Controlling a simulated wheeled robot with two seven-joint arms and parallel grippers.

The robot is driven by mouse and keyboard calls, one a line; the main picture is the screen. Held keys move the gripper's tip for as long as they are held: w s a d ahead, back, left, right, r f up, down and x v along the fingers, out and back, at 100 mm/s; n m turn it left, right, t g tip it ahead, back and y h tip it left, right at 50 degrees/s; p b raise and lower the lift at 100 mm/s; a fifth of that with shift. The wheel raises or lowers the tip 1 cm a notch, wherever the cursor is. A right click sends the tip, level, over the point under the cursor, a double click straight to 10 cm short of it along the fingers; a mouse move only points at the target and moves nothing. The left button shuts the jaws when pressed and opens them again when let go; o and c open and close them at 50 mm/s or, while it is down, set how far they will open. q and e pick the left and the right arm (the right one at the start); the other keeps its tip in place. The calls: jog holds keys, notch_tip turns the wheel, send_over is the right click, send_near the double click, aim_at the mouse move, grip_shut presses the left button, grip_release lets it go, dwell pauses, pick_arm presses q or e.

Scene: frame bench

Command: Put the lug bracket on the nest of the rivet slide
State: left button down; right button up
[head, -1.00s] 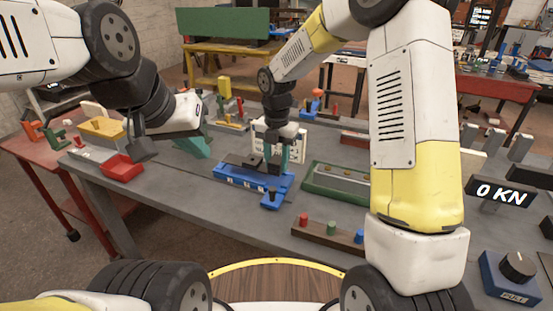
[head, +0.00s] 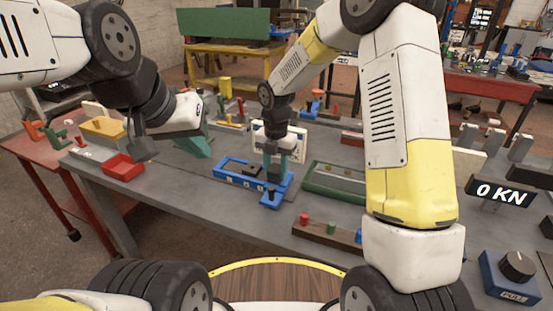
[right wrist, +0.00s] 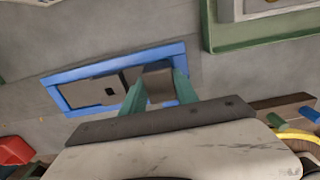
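The blue rivet slide fixture (head: 222,177) lies on the bench in the middle of the head view. In the right wrist view its blue frame (right wrist: 75,74) surrounds a grey piece with a dark square hole (right wrist: 95,93) and a second grey block (right wrist: 158,82). I cannot tell which of these is the nest or the lug bracket. My right gripper (head: 273,172) is low at the fixture's right end. Its teal fingers (right wrist: 158,92) flank the second block closely and seem to touch it. My left gripper (head: 193,147) is away to the left; its finger gap is unclear.
A red tray (head: 122,168) sits at the bench's left. A green tray (head: 322,187) lies right of the fixture, and a wooden strip with coloured pegs (head: 312,227) is nearer me. A white panel (head: 292,143) stands behind.

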jog(key=o, duration=0.4)
jog(key=shift+s+d+f, duration=0.25)
jog(key=shift+d+f, duration=0.1)
jog(key=shift+f, duration=0.35)
jog(key=shift+o, duration=0.2)
jog(key=shift+d+r, duration=0.1)
notch_tip(320, 180, up, 13)
jog(key=s+d+r+m+t, duration=0.1)
jog(key=s+d+r+m, duration=0.3)
jog(key=r+m, duration=0.2)
jog(key=s+d+r+m+t, duration=0.1)
jog(key=s+d+m, duration=0.2)
jog(key=s+m, duration=0.3)
jog(key=s+d+r+m+t+y, duration=0.1)
jog(key=s+d+r+m+t, duration=0.1)
jog(key=s+m, duration=0.4)
jog(key=s+d+r+m+t+y, duration=0.1)
jog(key=s+d+m, duration=0.3)
jog(key=m, duration=0.9)
jog(key=shift+s+d+r+t, duration=0.2)
jog(key=shift+s+d+t, duration=0.25)
jog(key=shift+s, duration=0.5)
